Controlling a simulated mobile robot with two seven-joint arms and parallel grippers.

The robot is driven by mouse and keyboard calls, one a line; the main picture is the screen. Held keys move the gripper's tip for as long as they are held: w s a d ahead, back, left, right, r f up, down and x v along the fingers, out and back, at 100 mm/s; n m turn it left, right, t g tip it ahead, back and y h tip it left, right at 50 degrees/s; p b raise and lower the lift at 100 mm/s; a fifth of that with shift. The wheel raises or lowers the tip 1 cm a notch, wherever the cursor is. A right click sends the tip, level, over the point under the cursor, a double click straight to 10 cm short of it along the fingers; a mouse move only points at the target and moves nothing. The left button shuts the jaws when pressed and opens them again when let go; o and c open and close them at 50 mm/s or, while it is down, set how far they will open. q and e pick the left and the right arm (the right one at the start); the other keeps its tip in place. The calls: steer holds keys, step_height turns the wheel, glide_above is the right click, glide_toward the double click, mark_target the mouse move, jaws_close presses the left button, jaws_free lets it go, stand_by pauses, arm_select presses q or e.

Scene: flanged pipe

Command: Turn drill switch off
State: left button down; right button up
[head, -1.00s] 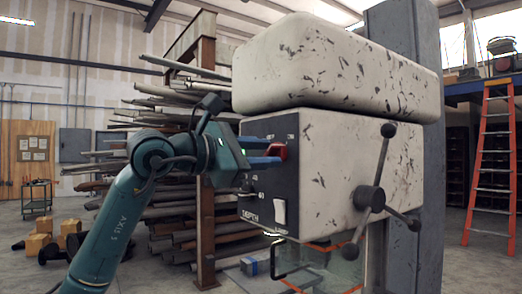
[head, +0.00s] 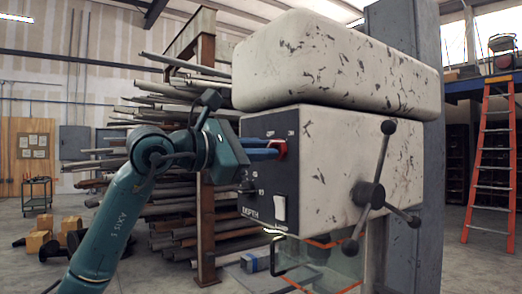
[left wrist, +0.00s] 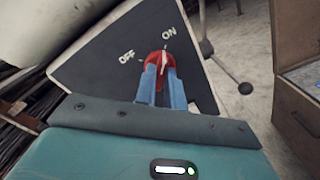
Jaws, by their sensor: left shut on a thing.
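The red drill switch (left wrist: 159,62) is a round knob on the dark front panel (left wrist: 105,63), between the printed words OFF and ON. Its white mark points up, close to the ON side, in the left wrist view. My left gripper (left wrist: 163,84) has its two blue fingers on either side of the knob, shut on it. In the head view the left gripper (head: 276,149) meets the switch (head: 282,149) from the left, and the fingers hide part of it. My right gripper is in neither view.
The drill head (head: 345,165) is a scuffed cream housing with a three-armed feed handle (head: 369,195) on its right side. A white rocker switch (head: 280,208) sits lower on the panel. A pipe rack (head: 206,230) stands behind my left arm, and an orange ladder (head: 490,160) stands far right.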

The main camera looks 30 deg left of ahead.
arm_select(q)
steer(key=shift+n, duration=0.3)
steer(key=n+b, duration=0.1)
steer(key=n, duration=1.5)
steer(key=shift+n, duration=0.7)
steer(key=c, duration=1.5)
jaws_free()
steer(key=shift+s, duration=0.1)
